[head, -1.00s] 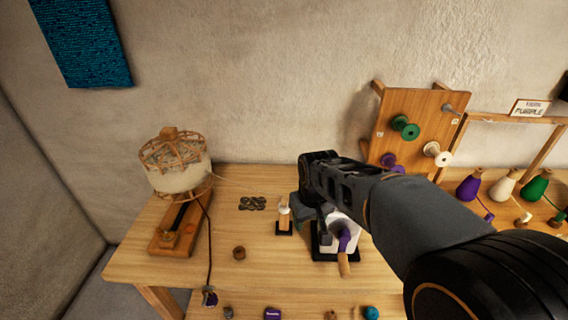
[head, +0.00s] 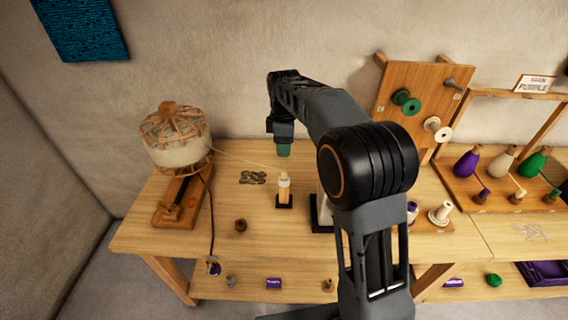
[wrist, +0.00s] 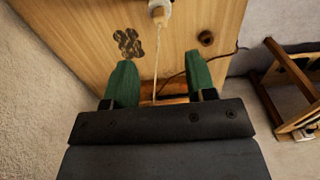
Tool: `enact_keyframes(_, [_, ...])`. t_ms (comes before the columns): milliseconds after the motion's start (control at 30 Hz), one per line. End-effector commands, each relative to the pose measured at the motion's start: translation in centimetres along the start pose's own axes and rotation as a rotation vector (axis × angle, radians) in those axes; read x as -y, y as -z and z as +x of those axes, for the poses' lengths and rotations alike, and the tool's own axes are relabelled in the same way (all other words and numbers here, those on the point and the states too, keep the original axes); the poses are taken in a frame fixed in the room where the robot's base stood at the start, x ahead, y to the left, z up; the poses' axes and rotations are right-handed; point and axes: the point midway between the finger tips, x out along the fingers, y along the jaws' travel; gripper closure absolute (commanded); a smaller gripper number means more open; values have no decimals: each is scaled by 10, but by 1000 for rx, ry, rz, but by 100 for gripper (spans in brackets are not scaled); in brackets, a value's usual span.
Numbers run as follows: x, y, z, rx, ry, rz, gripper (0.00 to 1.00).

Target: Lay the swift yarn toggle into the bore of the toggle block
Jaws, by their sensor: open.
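Pale yarn runs from the swift (head: 176,140) to a small pale wooden piece with a white part, apparently the toggle (head: 284,177), at the top of a small upright wooden block (head: 284,196) on a black base. The wrist view shows the toggle (wrist: 159,12) at the top edge, cut off. I cannot tell how far it sits in the bore. My gripper (head: 284,149) is above and behind the block, apart from it. In the wrist view its green fingers (wrist: 160,80) are spread, with nothing gripped; the yarn crosses the picture between them.
A dark disc cluster (head: 252,178) and brown cylinder (head: 240,225) lie on the table. A pegboard with spools (head: 420,100) and a rack of coloured cones (head: 505,170) stand at the right. A brown cord (head: 211,225) hangs from the swift over the front.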

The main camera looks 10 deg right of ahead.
Motion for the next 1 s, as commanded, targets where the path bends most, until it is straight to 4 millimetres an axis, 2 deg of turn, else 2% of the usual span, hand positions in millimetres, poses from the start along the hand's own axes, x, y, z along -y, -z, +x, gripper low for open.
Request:
enact_keyframes(100, [0, 0, 24, 1, 4, 1, 49])
enact_keyframes(300, [1, 0, 60, 1, 4, 2, 49])
enact_keyframes(500, [1, 0, 89, 1, 3, 2, 49])
enact_keyframes(700, [0, 0, 105, 0, 1, 3, 49])
enact_keyframes(1000, [0, 0, 111, 0, 0, 3, 49])
